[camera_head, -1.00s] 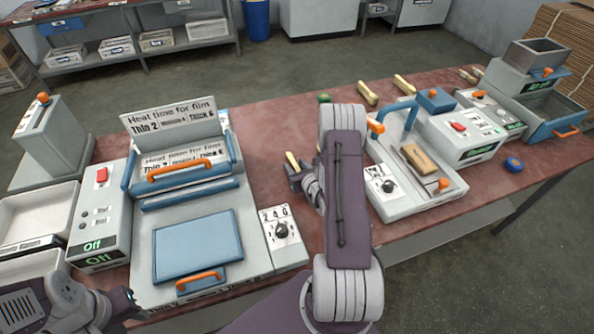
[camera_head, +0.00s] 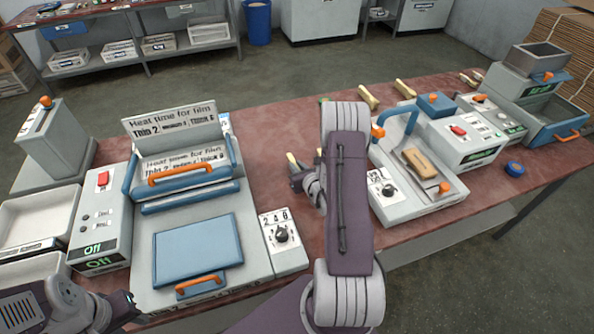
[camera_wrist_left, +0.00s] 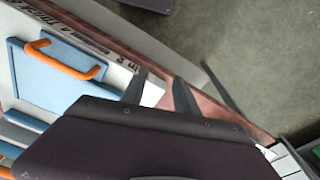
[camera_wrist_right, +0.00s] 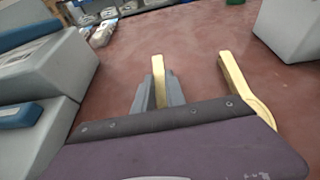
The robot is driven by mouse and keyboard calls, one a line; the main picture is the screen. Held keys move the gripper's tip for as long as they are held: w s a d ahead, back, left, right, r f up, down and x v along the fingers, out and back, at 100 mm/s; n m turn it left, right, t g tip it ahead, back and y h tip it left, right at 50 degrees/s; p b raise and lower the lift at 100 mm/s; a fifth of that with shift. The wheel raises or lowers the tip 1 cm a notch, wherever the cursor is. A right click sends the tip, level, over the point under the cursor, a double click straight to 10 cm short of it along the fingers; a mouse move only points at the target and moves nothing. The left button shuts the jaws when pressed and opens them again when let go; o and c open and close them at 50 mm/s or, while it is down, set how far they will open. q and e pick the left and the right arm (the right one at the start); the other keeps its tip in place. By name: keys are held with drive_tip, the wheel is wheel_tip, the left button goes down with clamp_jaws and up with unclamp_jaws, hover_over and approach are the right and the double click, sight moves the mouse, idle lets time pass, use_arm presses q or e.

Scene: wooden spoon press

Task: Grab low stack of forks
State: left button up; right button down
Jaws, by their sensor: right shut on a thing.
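My right gripper (camera_wrist_right: 158,92) is shut on a low, pale yellow stack of forks (camera_wrist_right: 158,72), which stands up between its fingers over the red-brown table. The held stack's tip also shows in the head view (camera_head: 292,158), beside my right gripper (camera_head: 298,172), which my own arm partly hides. A second, longer yellow stack (camera_wrist_right: 236,75) lies to the right of the fingers, apart from them. My left gripper (camera_wrist_left: 160,88) has its two fingers apart, with nothing between them, near the table's front edge. Single forks cannot be made out.
A film sealer with a blue plate (camera_head: 198,248) stands left of my right gripper. A second press (camera_head: 420,165) stands to its right. Two more yellow stacks (camera_head: 367,97) (camera_head: 405,88) lie toward the table's back. A blue tape roll (camera_head: 515,168) lies at the right.

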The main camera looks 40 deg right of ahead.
drive_tip(key=shift+d+r, duration=0.2)
drive_tip(key=shift+r, duration=1)
drive_tip(key=s+d+r, duration=0.6)
drive_tip(key=d, duration=0.3)
drive_tip(key=shift+s+d+r, duration=0.15)
drive_tip(key=shift+s+r, duration=0.1)
drive_tip(key=shift+s, duration=0.05)
